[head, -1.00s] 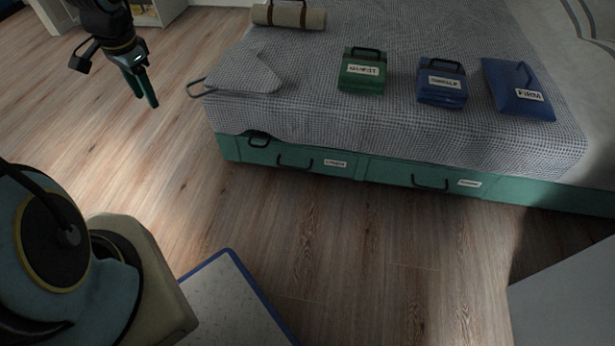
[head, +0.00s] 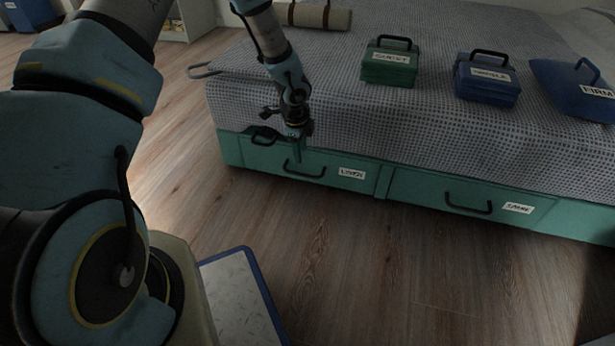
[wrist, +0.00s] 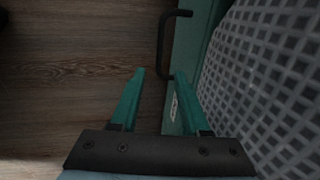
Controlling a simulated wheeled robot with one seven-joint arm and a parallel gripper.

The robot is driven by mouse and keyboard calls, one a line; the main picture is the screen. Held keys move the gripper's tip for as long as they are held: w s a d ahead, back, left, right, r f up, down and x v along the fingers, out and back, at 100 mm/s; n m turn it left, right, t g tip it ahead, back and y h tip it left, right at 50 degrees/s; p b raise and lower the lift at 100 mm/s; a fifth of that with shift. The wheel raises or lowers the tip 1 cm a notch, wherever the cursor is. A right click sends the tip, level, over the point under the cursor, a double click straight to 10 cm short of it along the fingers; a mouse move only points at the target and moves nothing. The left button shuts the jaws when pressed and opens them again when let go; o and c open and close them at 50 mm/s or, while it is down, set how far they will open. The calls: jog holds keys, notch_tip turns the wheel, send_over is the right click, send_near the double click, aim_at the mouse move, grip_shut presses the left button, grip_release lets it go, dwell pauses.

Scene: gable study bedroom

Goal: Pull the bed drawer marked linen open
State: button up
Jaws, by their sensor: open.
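The green bed drawer marked linen (head: 265,157) is the left one in the bed's side, and it looks shut. Its white label (head: 352,173) sits right of its black bar handle (head: 305,171). My gripper (head: 299,150) is open and empty, just above and in front of that handle in the head view. In the wrist view, the open fingers (wrist: 157,75) point toward a black handle (wrist: 161,48) on the green front, apart from it by appearance. A partly seen label (wrist: 174,107) lies behind the right finger.
A second drawer (head: 410,187) with its own handle (head: 468,205) is to the right. A blue-edged mat (head: 240,290) lies on open wooden floor.

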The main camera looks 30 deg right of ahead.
aim_at(303, 174)
jog(key=f+b, duration=0.1)
jog(key=f, duration=0.2)
jog(key=w+f+b, duration=0.1)
jog(key=f+b, duration=0.1)
jog(key=f, duration=0.1)
jog(key=d+f+b, duration=0.1)
jog(key=f, duration=0.3)
jog(key=shift+w+d+b, duration=0.1)
jog(key=shift+w+b, duration=0.15)
jog(key=shift+b, duration=0.1)
grip_shut()
dwell(0.9)
